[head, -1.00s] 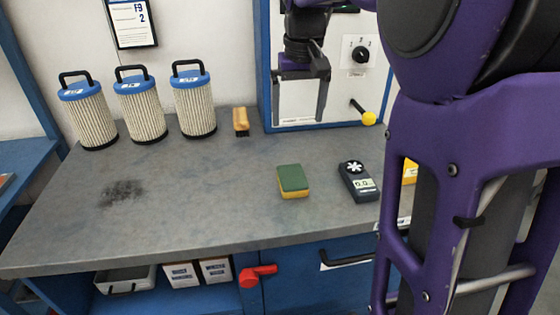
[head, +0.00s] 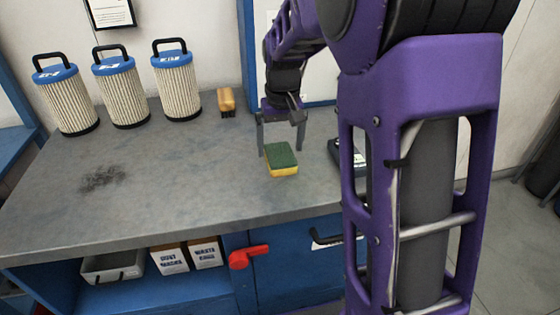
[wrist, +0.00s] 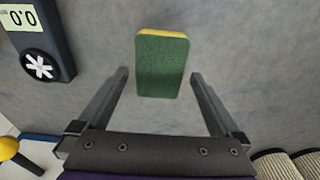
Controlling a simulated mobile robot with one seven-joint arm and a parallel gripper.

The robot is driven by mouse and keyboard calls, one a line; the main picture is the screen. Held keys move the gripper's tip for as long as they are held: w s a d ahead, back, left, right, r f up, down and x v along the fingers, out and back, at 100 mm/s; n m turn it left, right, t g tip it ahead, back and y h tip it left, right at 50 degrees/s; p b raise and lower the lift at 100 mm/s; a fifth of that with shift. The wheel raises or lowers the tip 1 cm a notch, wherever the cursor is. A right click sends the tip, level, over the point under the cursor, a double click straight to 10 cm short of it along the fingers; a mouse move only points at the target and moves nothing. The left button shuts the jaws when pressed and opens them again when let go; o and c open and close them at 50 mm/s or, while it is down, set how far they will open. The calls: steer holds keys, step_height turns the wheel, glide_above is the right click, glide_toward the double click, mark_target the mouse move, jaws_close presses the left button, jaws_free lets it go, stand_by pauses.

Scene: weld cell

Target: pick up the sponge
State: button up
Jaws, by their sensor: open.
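The sponge (head: 281,160) lies flat on the grey bench top, green scouring side up with yellow underneath. In the wrist view the sponge (wrist: 162,64) is ahead of the fingertips, roughly centred between them. My gripper (head: 280,152) is open and empty, pointing down just behind the sponge in the head view. Both fingers of my gripper (wrist: 160,72) show in the wrist view, one on each side and apart from the sponge. Its exact height above the bench is hard to tell.
A dark handheld meter (wrist: 40,42) lies beside the sponge, partly hidden by my arm in the head view. A wooden brush (head: 226,101) and several filter cartridges (head: 121,92) stand at the back. The bench's left part (head: 170,190) is clear except for a dark smudge.

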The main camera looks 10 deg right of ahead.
mark_target(280, 154)
steer(key=shift+w+f, duration=0.15)
steer(key=shift+f, duration=0.8)
steer(key=shift+c, duration=0.2)
steer(key=c, duration=1.1)
step_height(280, 154, up, 10)
steer(key=shift+r+p, duration=0.1)
steer(key=shift+p, duration=0.85)
steer(key=o, duration=0.7)
steer(key=c, duration=0.6)
